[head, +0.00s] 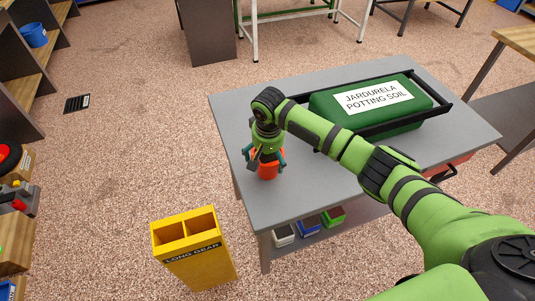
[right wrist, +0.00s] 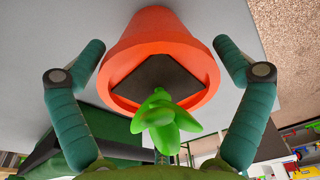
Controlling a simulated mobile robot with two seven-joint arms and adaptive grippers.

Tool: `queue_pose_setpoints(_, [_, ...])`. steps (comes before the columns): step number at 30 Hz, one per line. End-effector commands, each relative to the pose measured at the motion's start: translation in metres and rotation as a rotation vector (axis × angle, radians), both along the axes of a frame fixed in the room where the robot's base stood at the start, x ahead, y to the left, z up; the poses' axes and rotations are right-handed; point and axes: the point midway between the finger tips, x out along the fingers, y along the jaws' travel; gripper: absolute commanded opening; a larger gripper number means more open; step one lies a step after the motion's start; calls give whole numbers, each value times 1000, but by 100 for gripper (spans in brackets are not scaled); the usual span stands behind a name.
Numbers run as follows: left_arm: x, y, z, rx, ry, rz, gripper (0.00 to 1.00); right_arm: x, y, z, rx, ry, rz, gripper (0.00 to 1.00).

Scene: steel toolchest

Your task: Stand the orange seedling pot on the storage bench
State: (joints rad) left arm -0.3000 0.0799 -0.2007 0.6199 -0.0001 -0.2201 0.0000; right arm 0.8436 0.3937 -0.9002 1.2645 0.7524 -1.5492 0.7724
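The orange seedling pot (head: 268,170) is at the left part of the grey bench top (head: 300,199), close to its left edge. It looks upright, and its base seems to rest on the bench top. In the right wrist view the pot (right wrist: 160,45) shows dark soil and a green seedling (right wrist: 158,122). My right gripper (head: 267,160) is around the pot, with one teal finger on each side. In the right wrist view the fingers (right wrist: 158,48) are spread, with a narrow gap between each fingertip and the pot. My left gripper is not in view.
A green potting soil bag (head: 330,108) lies in a black tray (head: 443,107) at the back of the bench. Bins, including a blue one (head: 308,225), sit on the shelf below. A yellow bin (head: 200,272) stands on the floor at front left. The front bench top is clear.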

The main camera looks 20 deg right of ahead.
Motion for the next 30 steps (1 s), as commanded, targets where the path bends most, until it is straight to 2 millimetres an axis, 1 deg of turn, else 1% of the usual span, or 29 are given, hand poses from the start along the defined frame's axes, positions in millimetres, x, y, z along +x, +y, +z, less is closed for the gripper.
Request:
queue_pose_setpoints(8, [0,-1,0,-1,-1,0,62,0,0,1,0,-1,0,100])
queue_pose_setpoints(11, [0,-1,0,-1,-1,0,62,0,0,8,1,-3,1,100])
queue_pose_setpoints(14, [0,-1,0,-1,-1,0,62,-1,1,23,2,-4,0,100])
queue_pose_setpoints(21, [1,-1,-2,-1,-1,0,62,-7,2,74,3,-7,1,100])
queue_pose_setpoints(24, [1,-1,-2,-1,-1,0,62,-10,2,93,2,-4,1,100])
queue_pose_setpoints(27, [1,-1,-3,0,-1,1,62,-12,3,107,1,-3,0,100])
queue_pose_setpoints(30, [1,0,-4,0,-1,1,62,-13,3,117,1,-1,0,100])
